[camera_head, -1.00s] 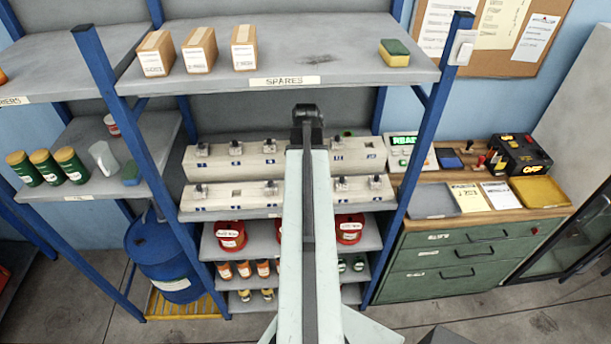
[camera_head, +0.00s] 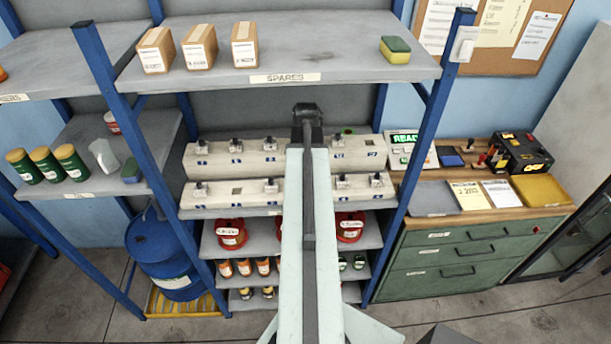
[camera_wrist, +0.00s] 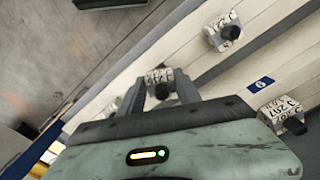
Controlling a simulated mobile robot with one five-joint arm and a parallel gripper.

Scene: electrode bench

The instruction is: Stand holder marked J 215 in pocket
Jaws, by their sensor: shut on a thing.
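In the wrist view my gripper (camera_wrist: 160,91) is shut on a small white holder (camera_wrist: 158,76) with a dark knob. Its black marking is too small to read with certainty. The holder is over or at a pale stepped rack; I cannot tell whether it touches it. Two more marked holders (camera_wrist: 222,32) and (camera_wrist: 282,113) stand in the rack beside it. In the head view the two rack steps (camera_head: 219,162) carry several holders and blue labels. Bare dark pockets show in the front step (camera_head: 237,192) and the back step (camera_head: 371,154).
The SPARES shelf (camera_head: 340,70) overhangs the rack, with boxes (camera_head: 198,47) and a sponge (camera_head: 395,49) on it. Blue uprights (camera_head: 418,150) stand at both sides. Red tins (camera_head: 231,233) sit below. A green-drawered bench (camera_head: 470,255) is at right.

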